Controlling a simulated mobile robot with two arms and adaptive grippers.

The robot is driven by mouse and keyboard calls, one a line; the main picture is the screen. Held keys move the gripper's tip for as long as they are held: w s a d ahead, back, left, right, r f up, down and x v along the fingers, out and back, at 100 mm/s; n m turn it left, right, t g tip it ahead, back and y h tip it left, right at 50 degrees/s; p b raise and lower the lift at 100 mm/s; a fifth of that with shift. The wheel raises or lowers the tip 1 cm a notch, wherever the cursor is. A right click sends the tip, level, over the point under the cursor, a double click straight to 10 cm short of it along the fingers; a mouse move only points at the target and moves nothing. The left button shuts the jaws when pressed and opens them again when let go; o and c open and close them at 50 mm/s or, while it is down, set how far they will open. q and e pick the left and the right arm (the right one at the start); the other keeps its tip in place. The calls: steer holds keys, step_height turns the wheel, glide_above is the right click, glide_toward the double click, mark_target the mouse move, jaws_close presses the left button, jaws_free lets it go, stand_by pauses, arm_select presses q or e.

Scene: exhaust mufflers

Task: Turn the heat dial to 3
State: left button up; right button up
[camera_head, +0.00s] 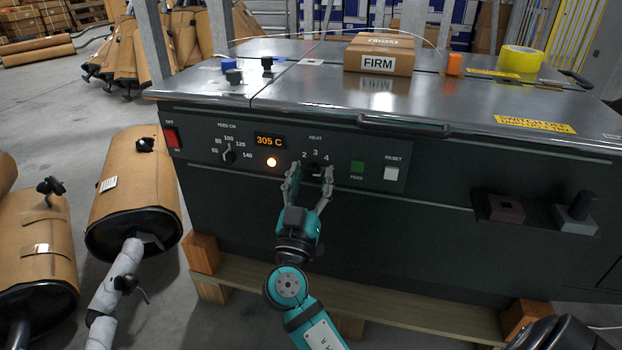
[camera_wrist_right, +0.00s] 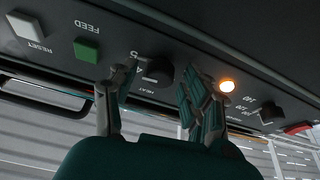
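The heat dial (camera_head: 315,171) is a small black knob on the dark control panel, under the numbers 2, 3 and 4. It also shows in the right wrist view (camera_wrist_right: 159,72), seen upside down. Its exact setting is hard to read. My teal right gripper (camera_head: 310,172) is open, with one finger on each side of the dial. In the right wrist view, its fingers (camera_wrist_right: 154,95) are apart with the dial between and beyond them; I cannot tell whether they touch it. My left gripper is not in view.
The orange display (camera_head: 269,141) reads 305 C above a lit orange lamp (camera_head: 271,162). A feed dial (camera_head: 228,156) and red switch (camera_head: 172,137) lie left; a green button (camera_head: 357,167) and white reset button (camera_head: 391,173) lie right. A handle (camera_head: 415,127) juts out above.

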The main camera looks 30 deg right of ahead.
jaws_close()
